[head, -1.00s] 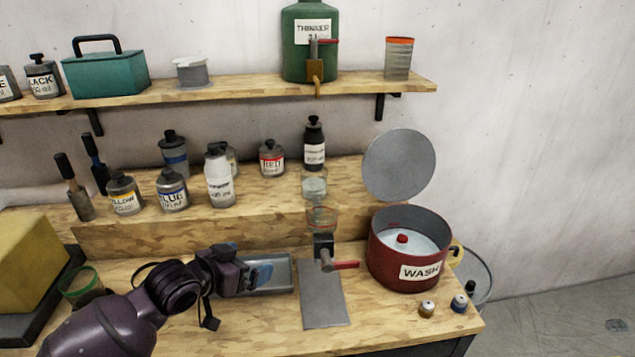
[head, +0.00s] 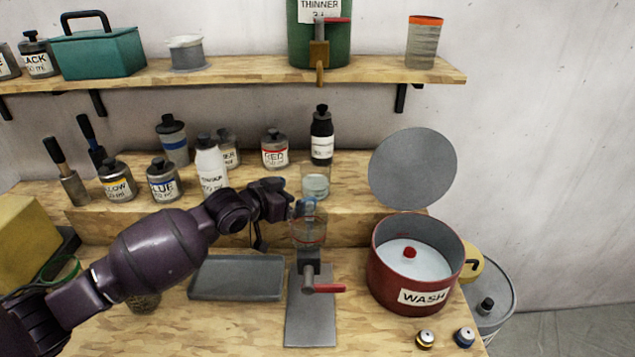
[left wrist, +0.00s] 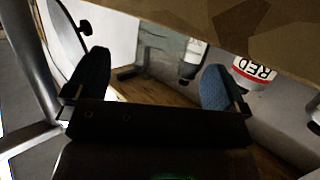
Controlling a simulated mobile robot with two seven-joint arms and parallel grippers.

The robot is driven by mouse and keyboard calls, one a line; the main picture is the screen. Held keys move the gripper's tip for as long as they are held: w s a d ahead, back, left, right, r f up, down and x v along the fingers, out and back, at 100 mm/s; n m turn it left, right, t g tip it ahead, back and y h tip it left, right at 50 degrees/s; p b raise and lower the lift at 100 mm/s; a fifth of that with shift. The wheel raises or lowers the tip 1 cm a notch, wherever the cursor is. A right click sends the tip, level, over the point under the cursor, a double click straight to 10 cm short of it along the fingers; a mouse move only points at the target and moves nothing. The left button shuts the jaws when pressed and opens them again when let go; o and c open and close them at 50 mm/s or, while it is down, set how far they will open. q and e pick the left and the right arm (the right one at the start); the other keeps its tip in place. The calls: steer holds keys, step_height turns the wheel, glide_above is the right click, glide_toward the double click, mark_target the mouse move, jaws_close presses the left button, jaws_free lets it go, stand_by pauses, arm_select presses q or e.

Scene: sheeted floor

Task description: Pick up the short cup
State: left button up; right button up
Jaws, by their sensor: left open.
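A short clear glass cup (head: 316,183) stands upright on the raised wooden step, in front of the black bottle. My left gripper (head: 305,207) is open and empty, low in front of this cup and above the clear funnel-like vessel with a red line (head: 308,232). In the left wrist view the two blue-padded fingers of my left gripper (left wrist: 153,86) are wide apart. A pale see-through shape, likely the cup (left wrist: 165,45), shows between them, with nothing gripped. My right gripper is in neither view.
The red-label bottle (head: 275,150) and black bottle (head: 321,135) stand behind the cup. The red WASH pot (head: 385,285), its round lid (head: 412,168) raised, is to the right. A grey tray (head: 238,292) lies below my arm. The shelf (head: 250,78) runs above.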

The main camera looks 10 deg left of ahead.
mark_target(305, 186)
arm_select(q)
steer(key=shift+x, duration=1.05)
steer(key=shift+w+a+r+x, duration=0.1)
steer(key=shift+r+x, duration=0.05)
steer(key=shift+x, duration=0.7)
steer(key=shift+w+a+r+x, duration=0.1)
steer(key=shift+x, duration=0.8)
steer(key=shift+w+a+r+x, duration=0.1)
steer(key=shift+r+x, duration=0.05)
steer(key=shift+x, duration=0.7)
steer(key=c, duration=1)
